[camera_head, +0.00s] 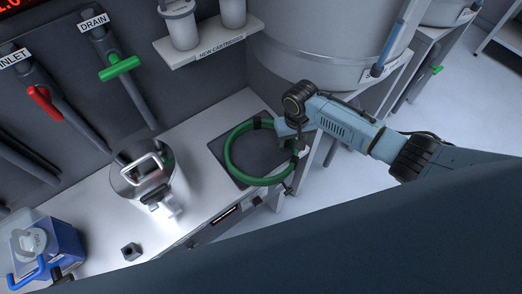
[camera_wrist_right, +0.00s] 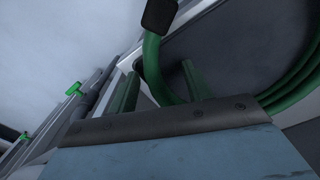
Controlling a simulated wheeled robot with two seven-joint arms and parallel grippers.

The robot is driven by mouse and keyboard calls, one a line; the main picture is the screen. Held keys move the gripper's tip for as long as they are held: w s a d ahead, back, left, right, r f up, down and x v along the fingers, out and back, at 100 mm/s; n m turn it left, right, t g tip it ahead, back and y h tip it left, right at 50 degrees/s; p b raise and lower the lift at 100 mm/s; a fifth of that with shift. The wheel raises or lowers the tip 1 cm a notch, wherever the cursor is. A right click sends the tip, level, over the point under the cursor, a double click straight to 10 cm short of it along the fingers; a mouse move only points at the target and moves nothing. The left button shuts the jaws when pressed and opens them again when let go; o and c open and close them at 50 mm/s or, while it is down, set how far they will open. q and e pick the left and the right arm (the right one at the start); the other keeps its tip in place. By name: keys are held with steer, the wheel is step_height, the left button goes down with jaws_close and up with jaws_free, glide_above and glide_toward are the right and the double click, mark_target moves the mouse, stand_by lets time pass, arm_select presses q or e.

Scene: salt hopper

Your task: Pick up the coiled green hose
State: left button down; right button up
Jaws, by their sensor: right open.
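The coiled green hose (camera_head: 228,152) lies in a ring on a dark recessed tray (camera_head: 219,147) at the right end of the bench. Dark bands or ties show on the coil at its top and right side. My right gripper (camera_head: 283,129) reaches in from the right and is at the coil's upper right; my arm hides part of that side. In the right wrist view, my right gripper (camera_wrist_right: 160,88) is open. A strand of the green hose (camera_wrist_right: 153,70) appears between its two fingers; whether they touch it I cannot tell. My left gripper is not in view.
A steel canister (camera_head: 150,185) with a handle stands on the bench left of the tray. A blue container (camera_head: 62,245) is at the lower left. A cartridge shelf (camera_head: 205,48) and a large grey vessel (camera_head: 320,45) stand behind the coil. Pipes with red and green valve handles line the wall.

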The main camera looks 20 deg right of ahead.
jaws_close()
steer(key=shift+w+r, duration=0.1)
steer(key=shift+r, duration=0.1)
